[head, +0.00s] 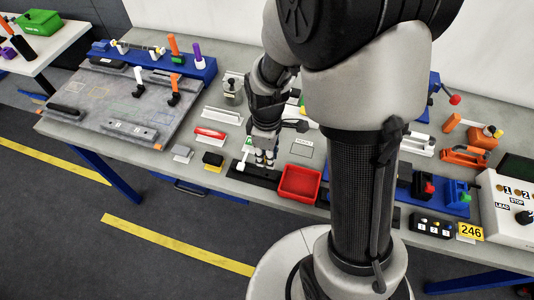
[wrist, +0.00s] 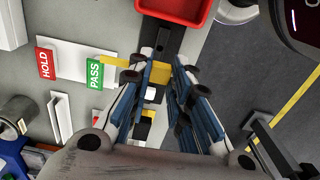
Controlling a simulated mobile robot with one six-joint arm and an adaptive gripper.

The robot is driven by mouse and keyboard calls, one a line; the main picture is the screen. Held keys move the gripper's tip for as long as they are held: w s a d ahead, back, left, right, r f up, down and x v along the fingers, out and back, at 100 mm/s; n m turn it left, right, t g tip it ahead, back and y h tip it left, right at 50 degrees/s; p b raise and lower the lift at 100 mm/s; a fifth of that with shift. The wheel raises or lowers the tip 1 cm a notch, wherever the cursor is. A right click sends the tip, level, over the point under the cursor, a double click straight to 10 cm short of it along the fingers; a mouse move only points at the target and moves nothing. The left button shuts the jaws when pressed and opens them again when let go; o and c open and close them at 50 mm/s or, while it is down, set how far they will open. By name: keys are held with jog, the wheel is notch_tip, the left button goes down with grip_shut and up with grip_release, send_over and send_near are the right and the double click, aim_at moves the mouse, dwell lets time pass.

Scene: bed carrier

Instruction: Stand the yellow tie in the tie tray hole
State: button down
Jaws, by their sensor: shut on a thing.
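In the wrist view my gripper (wrist: 160,62) points down at a dark tray (wrist: 170,42), with its blue-padded fingers around a yellow piece, the yellow tie (wrist: 155,68). A thin yellow strip (wrist: 118,60) runs left from beside the fingertips; I cannot tell whether it belongs to the tie. In the head view my gripper (head: 264,160) is low over the black tray (head: 262,183). The fingers hide the hole and the tie's lower end, so I cannot tell whether the tie is in a hole or above it. A white piece (wrist: 151,93) shows between the fingers.
A red bin (head: 300,184) stands close to the right of the tray. A black and yellow block (head: 213,160) and a red item in a holder (head: 210,134) are to the left. Green PASS (wrist: 95,73) and red HOLD (wrist: 45,63) labels are beside the gripper.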

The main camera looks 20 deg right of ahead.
jog(key=shift+f+b, duration=1.85)
jog(key=shift+f, duration=0.75)
jog(key=shift+f+b, duration=0.95)
jog(key=shift+f, duration=0.45)
jog(key=c, duration=1.4)
grip_release()
notch_tip(320, 180, up, 11)
jog(key=shift+f, duration=0.15)
jog(key=shift+r, duration=0.75)
